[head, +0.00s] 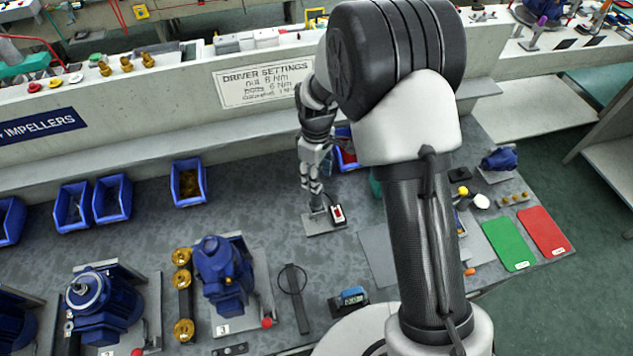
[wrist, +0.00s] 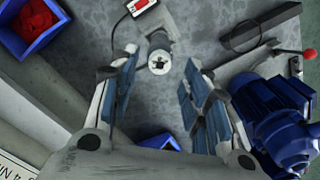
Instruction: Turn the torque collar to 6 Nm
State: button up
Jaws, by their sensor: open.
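An upright cylindrical driver (wrist: 160,62), light grey with a dark socket in its round end, stands on a grey plate (wrist: 182,14). The plate also shows in the head view (head: 322,228). I cannot make out the collar's scale or its setting. A small white box with a red face (head: 337,213) sits on the plate, with a cable. My gripper (wrist: 158,82) is open, its blue-padded fingers apart, with the driver's end showing between the fingertips. In the head view my gripper (head: 313,188) is above the plate. I cannot tell whether the fingers touch the driver.
A wall sign (head: 264,83) is headed "DRIVER SETTINGS"; its lower lines are blurred. Blue pumps (head: 222,272) stand at left. Blue bins (head: 189,183) line the wall. A black ring tool (head: 293,285) lies nearer. Green (head: 508,243) and red (head: 545,231) mats lie right.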

jog(key=shift+f, duration=1.5)
grip_shut()
